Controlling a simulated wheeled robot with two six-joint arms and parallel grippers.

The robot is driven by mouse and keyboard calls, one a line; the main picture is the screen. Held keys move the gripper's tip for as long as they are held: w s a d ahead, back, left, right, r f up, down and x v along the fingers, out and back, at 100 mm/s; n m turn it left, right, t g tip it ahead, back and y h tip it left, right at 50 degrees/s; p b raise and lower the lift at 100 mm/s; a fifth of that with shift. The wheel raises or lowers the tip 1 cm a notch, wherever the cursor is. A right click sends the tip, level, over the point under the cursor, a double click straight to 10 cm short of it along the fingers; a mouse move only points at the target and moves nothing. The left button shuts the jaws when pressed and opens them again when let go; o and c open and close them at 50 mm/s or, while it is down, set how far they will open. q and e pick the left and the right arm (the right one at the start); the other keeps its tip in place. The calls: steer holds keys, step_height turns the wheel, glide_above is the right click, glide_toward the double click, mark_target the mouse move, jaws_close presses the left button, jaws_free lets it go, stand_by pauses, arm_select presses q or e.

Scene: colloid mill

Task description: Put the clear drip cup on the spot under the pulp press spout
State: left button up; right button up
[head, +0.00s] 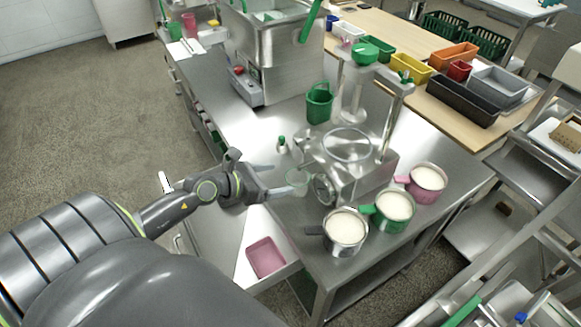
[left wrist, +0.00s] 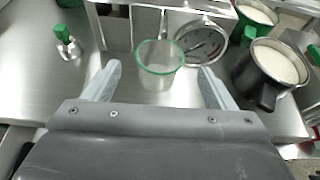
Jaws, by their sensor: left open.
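The clear drip cup (head: 297,179) has a green rim and stands upright on the steel table, in front of the press. It also shows in the left wrist view (left wrist: 158,66), between and just beyond my fingertips. My left gripper (head: 279,181) is open and empty, its two fingers pointing at the cup with gaps on both sides. The pulp press (head: 362,180) has a steel base, a clear ring and an upright frame. A round, dial-like part (head: 325,189) is beside the cup. I cannot make out the spout or the spot clearly. My right gripper is not in view.
Several pots of white liquid stand right of the cup, the nearest a steel pot (head: 346,228) with a dark handle. A small green-topped item (head: 282,145) stands left of the press. A green bucket (head: 319,103) is behind. A pink tray (head: 266,257) lies below the table edge.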

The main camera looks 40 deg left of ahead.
arm_select(q)
steer(key=shift+v, duration=1.7)
